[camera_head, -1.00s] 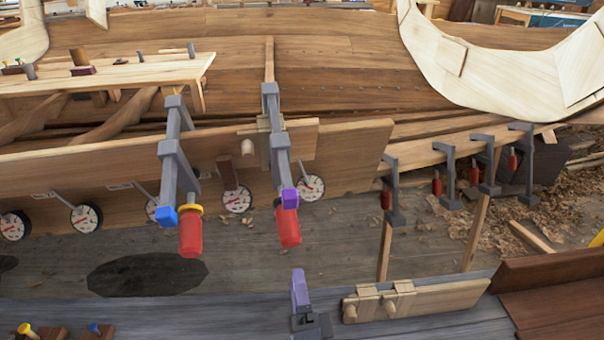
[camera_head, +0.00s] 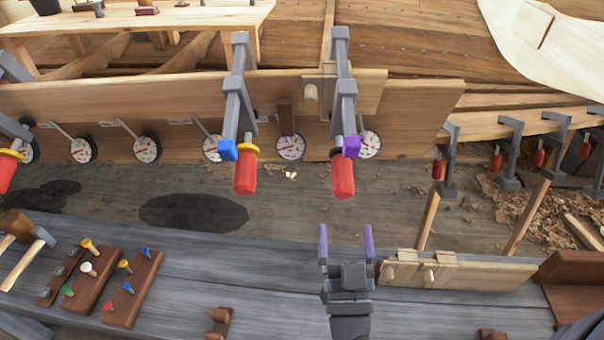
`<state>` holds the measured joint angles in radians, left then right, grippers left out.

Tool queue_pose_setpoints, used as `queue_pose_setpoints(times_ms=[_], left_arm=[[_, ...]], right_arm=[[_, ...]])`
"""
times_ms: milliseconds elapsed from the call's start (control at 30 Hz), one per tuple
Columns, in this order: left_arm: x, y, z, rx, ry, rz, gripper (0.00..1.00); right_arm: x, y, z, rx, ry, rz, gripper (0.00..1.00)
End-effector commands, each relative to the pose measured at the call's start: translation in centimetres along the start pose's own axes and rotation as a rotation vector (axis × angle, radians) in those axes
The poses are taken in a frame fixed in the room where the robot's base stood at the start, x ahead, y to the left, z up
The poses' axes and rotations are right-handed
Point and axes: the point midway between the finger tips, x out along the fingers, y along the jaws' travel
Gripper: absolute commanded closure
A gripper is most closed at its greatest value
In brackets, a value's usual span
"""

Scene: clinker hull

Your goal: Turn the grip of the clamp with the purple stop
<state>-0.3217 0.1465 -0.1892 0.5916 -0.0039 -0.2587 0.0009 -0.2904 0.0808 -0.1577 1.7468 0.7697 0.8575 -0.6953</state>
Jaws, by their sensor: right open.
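The clamp with the purple stop (camera_head: 351,147) is fixed on the hull planks right of the picture's middle. Its grey bar (camera_head: 344,105) slopes down toward me, and its red grip (camera_head: 343,179) hangs below the stop. My right gripper (camera_head: 346,245) points up toward the hull, its two purple fingers apart and nothing between them. It is below the red grip in the picture, with a visible gap. A similar clamp with a blue stop (camera_head: 228,150) and a red grip (camera_head: 245,177) is to the left. My left gripper is not in view.
A wooden rack with two pegs (camera_head: 460,272) stands close to the right of my right gripper. Peg boards (camera_head: 133,288) and a mallet (camera_head: 22,240) lie on the grey bench at left. Several round dials (camera_head: 291,147) line the plank. Smaller clamps (camera_head: 447,160) stand at right.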

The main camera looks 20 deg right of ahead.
Motion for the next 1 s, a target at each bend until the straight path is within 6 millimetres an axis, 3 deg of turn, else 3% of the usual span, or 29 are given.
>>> queue_pose_setpoints(times_ms=[167,400,500,833,867,1000], left_arm=[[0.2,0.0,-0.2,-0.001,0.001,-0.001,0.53],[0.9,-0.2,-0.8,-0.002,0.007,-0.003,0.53],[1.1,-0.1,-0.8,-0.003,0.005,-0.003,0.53],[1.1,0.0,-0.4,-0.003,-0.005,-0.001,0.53],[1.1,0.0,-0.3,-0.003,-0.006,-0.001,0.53],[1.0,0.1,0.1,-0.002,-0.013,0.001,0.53]], right_arm=[[1.7,0.6,-0.1,-0.098,0.008,0.011,0.10],[7.4,0.5,-0.1,-0.095,0.008,0.009,0.10],[9.0,0.5,-0.1,-0.094,0.006,0.009,0.10],[9.9,0.5,-0.1,-0.093,0.003,0.008,0.10],[9.9,0.5,-0.1,-0.093,0.003,0.008,0.12],[9.9,0.5,-0.1,-0.093,0.003,0.008,0.42]])
